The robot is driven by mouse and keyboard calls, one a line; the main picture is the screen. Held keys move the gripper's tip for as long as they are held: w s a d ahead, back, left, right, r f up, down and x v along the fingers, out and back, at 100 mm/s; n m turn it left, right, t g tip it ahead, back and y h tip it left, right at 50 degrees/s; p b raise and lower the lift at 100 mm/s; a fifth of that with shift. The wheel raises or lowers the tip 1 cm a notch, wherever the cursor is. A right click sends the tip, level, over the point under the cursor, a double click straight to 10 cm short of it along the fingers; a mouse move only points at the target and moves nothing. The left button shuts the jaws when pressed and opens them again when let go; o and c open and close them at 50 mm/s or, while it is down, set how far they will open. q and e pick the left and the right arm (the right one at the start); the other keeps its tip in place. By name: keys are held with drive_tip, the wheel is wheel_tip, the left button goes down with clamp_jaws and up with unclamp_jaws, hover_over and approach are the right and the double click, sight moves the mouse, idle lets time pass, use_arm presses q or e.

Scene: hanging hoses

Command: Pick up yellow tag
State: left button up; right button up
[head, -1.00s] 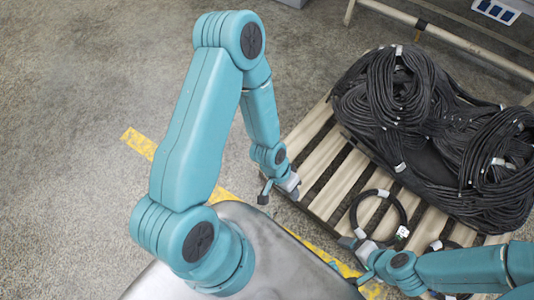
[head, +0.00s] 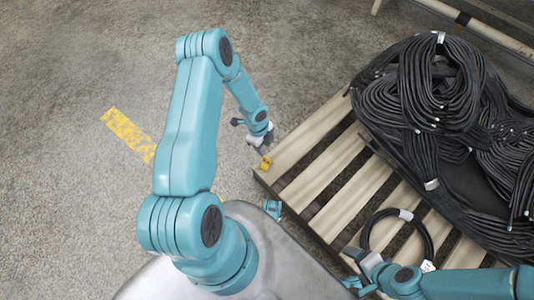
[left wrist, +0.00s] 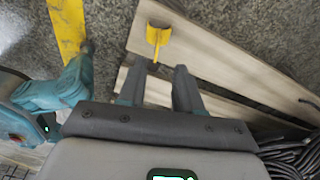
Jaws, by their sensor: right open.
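The yellow tag (head: 265,163) lies at the near left corner of the wooden pallet (head: 327,215). In the left wrist view the tag (left wrist: 157,38) shows as a small yellow piece near the end of a pale plank, beyond the fingertips. My left gripper (head: 263,147) hangs just by the tag. In the left wrist view its two fingers (left wrist: 157,75) are apart, with nothing held between them and the tag ahead of the gap. My right gripper (head: 353,263) is low over the pallet's near edge, beside a small black hose coil, open.
A big heap of black hoses (head: 440,110) covers the pallet's far right part. A small black coil (head: 428,236) with white labels lies on the slats. Yellow floor tape (head: 128,134) marks the grey floor at left, which is clear.

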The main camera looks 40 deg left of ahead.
use_arm(q)
drive_tip(key=f, duration=0.2)
drive_tip(key=f+b, duration=0.1)
drive_tip(key=shift+d+f, duration=0.3)
drive_tip(key=shift+f, duration=0.05)
drive_tip(key=f+b, duration=0.1)
drive_tip(key=f, duration=0.1)
drive_tip(key=d+f+b, duration=0.1)
drive_tip(key=f, duration=0.2)
drive_tip(key=shift+b, duration=0.35)
drive_tip(key=shift+d, duration=0.1)
clamp_jaws()
